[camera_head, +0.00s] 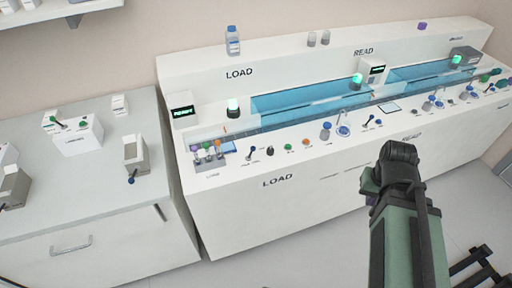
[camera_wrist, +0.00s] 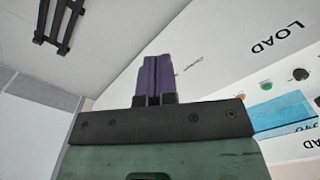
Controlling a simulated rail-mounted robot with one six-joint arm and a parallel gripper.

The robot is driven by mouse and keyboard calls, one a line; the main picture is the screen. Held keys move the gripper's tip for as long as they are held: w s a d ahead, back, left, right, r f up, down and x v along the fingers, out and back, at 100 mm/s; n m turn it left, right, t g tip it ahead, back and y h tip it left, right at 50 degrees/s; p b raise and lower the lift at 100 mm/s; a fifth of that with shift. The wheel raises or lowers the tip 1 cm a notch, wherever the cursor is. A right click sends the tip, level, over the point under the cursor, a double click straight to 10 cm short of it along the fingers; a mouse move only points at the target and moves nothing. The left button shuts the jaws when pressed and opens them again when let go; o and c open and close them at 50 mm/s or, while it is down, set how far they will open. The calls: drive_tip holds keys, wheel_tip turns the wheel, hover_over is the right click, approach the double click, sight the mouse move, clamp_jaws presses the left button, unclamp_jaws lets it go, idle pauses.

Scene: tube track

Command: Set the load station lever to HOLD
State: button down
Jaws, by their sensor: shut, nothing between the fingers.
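The load station lever (camera_head: 251,152) is a small dark stick with a blue tip on the white bench top, above the front LOAD lettering in the head view. It leans slightly; its setting labels are too small to read. My gripper (camera_wrist: 157,60) shows in the wrist view with its two purple fingers shut together and nothing between them. It is apart from the bench controls, and I cannot make out the lever in the wrist view. In the head view my arm is at the right, in front of the bench, well away from the lever.
Beside the lever are a black knob (camera_head: 270,151), a green button (camera_head: 287,148) and an orange one (camera_head: 305,142). A rack of capped tubes (camera_head: 208,153) stands left of it. A blue channel (camera_head: 310,102) runs behind. The floor in front is clear near the LOAD end.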

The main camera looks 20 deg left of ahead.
sight(251, 153)
drive_tip(key=w+a+f+n+g+y+b, duration=0.1)
drive_tip(key=w+a+f+y+b, duration=0.3)
drive_tip(key=w+a, duration=0.5)
drive_tip(key=w+a+f+n+y+b, duration=0.1)
drive_tip(key=w+a+f+y+b, duration=0.15)
drive_tip(key=w+a+b, duration=0.5)
drive_tip(key=w+a+r+y+p, duration=0.2)
drive_tip(key=a+r+y, duration=0.1)
drive_tip(key=a, duration=0.5)
drive_tip(key=shift+w+g+p, duration=0.25)
drive_tip(key=shift+g+p, duration=0.05)
drive_tip(key=shift+g, duration=0.1)
drive_tip(key=b+x, duration=0.7)
drive_tip(key=x, duration=0.3)
drive_tip(key=shift+d+f, duration=0.1)
drive_tip(key=shift+f, duration=0.1)
drive_tip(key=a, duration=0.2)
drive_tip(key=a+p, duration=0.1)
drive_tip(key=shift+s+a+r, duration=0.25)
drive_tip(key=shift+a+r, duration=0.1)
drive_tip(key=shift+r, duration=0.05)
drive_tip(key=shift+a, duration=0.3)
drive_tip(key=shift+s+r+p, duration=0.1)
drive_tip(key=shift+r+p, duration=0.1)
drive_tip(key=shift+p, duration=0.1)
